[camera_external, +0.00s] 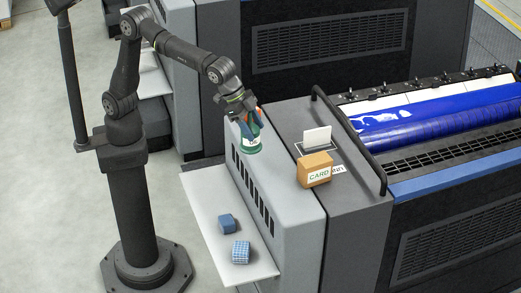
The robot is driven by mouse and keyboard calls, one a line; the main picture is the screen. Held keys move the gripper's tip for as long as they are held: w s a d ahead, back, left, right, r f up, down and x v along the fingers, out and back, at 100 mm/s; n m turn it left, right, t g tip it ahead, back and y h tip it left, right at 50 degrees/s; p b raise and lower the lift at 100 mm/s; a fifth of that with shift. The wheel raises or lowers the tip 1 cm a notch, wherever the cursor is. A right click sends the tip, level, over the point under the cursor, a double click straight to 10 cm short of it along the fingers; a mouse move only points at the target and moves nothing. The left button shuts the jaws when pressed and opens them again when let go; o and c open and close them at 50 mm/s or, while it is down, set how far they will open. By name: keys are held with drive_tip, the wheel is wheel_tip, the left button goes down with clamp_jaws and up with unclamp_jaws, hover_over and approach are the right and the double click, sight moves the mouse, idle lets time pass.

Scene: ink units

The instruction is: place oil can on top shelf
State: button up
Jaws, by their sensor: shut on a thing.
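A green can with a white label (251,146), which looks like the oil can, hangs below my gripper (246,118). My gripper is shut on its upper part, so the top of the can is partly hidden by the fingers. The can is roughly upright and appears to be in front of the grey machine side, above the low white shelf (208,204). The dark top surface (291,116) of the machine, which may be the top shelf, lies to the right of the can.
Two blue items, a plain block (227,223) and a checked one (240,252), lie on the low shelf.

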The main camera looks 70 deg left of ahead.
drive_tip(key=s+a+f, duration=1.7)
drive_tip(key=s+f, duration=0.3)
drive_tip(key=s, duration=0.1)
drive_tip(key=shift+m+g, duration=0.3)
drive_tip(key=shift+w+a+f, duration=0.15)
drive_tip(key=shift+w+f, duration=1.65)
drive_tip(key=shift+w, duration=0.1)
drive_tip(key=shift+w+a+f, duration=0.2)
drive_tip(key=shift+w+f, duration=1.6)
drive_tip(key=shift+w, duration=0.15)
drive_tip(key=shift+w+a+f, duration=0.15)
drive_tip(key=shift+w+f, duration=1.65)
drive_tip(key=shift+w, duration=0.1)
drive_tip(key=shift+f, duration=0.15)
drive_tip(key=o, duration=1.6)
drive_tip(key=shift+o, duration=0.2)
